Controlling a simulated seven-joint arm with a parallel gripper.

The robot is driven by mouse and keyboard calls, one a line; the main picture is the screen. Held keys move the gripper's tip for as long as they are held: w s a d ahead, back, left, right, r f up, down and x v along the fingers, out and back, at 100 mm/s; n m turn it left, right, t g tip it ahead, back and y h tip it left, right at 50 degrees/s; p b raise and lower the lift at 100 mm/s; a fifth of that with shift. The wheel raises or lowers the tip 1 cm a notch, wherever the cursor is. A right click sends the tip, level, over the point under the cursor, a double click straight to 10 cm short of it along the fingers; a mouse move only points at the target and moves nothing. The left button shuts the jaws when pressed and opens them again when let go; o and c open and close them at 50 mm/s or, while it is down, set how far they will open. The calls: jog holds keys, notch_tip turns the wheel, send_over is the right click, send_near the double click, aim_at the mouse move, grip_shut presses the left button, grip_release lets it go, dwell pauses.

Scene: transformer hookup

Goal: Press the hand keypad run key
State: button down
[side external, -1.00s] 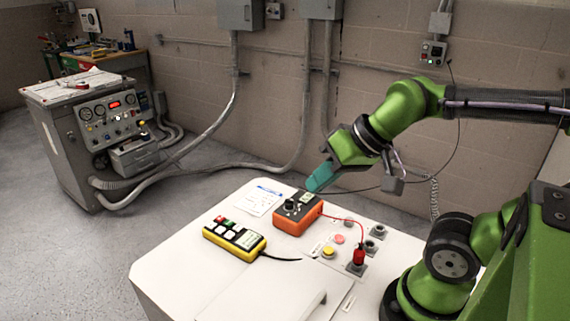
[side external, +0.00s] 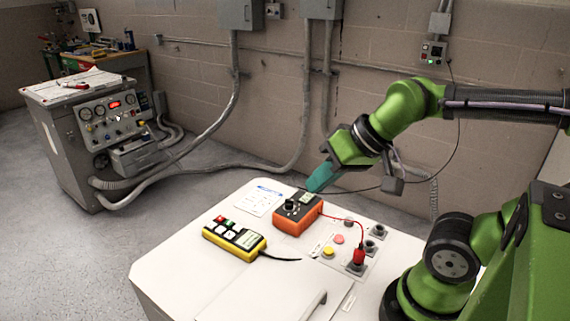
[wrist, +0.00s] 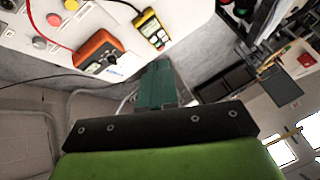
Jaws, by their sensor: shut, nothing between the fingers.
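The hand keypad (side external: 235,237) is a yellow and black box lying on the white bench top, with red, green and white keys and a small display. It also shows in the wrist view (wrist: 150,27), near the top. I cannot read the key labels, so I cannot tell which key is run. My gripper (side external: 312,188) has teal fingers, shut and empty. It is in the air above the far side of the orange meter, up and to the right of the keypad, touching neither. In the wrist view the gripper (wrist: 158,66) points toward the bench edge.
The orange meter (side external: 297,222) stands between gripper and keypad side, with a red lead to a red plug (side external: 359,256). Yellow and red buttons and grey sockets (side external: 376,231) sit at the right. A paper sheet (side external: 259,197) lies behind. The bench's front left is clear.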

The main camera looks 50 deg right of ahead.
dwell(0.4)
jog(key=m+t+h, duration=0.1)
jog(key=m+t, duration=0.1)
jog(key=m, duration=0.2)
send_over(232, 223)
notch_tip(232, 223, down, 10)
jog(key=shift+f, duration=0.15)
jog(key=shift+f, duration=4.25)
jog(key=shift+f, duration=0.1)
